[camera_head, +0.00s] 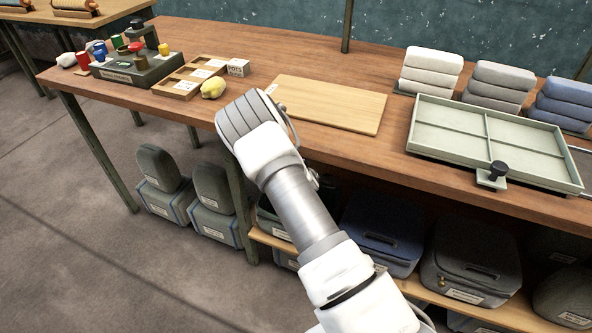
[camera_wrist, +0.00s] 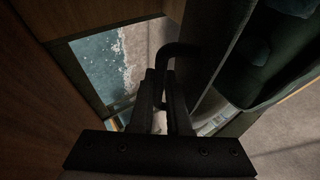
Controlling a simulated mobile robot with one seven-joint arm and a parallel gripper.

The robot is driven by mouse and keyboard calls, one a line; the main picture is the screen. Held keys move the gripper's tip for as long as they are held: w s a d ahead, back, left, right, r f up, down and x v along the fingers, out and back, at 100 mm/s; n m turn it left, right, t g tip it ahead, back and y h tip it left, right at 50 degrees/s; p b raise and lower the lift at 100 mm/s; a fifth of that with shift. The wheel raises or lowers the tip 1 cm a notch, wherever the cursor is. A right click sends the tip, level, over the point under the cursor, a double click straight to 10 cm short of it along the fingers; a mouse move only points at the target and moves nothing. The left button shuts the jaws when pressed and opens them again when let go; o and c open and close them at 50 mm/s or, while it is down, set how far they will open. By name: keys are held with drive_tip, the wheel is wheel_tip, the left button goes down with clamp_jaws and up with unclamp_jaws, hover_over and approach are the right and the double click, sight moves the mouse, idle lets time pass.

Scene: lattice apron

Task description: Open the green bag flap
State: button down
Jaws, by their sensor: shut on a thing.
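In the wrist view, my gripper (camera_wrist: 160,90) is shut on a dark looped handle (camera_wrist: 188,49). The handle joins a dark panel (camera_wrist: 222,50), which seems to be the flap, standing raised beside a dark green bag interior (camera_wrist: 275,60). The colour is hard to judge in this dim light. In the head view, a dark green bag (camera_head: 271,220) sits under the workbench, mostly hidden behind my arm. My gripper and the handle are hidden there too.
The workbench (camera_head: 340,148) overhangs the bags. A bench leg (camera_head: 238,200) is close to my arm. The left floor is clear.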

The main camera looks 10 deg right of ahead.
drive_tip(key=shift+d, duration=0.1)
drive_tip(key=c, duration=1.2)
unclamp_jaws()
drive_tip(key=shift+o, duration=0.2)
drive_tip(key=p+v, duration=0.3)
drive_tip(key=v, duration=1.4)
drive_tip(key=shift+s+p, duration=0.15)
drive_tip(key=shift+p, duration=0.15)
drive_tip(key=shift+r, duration=0.1)
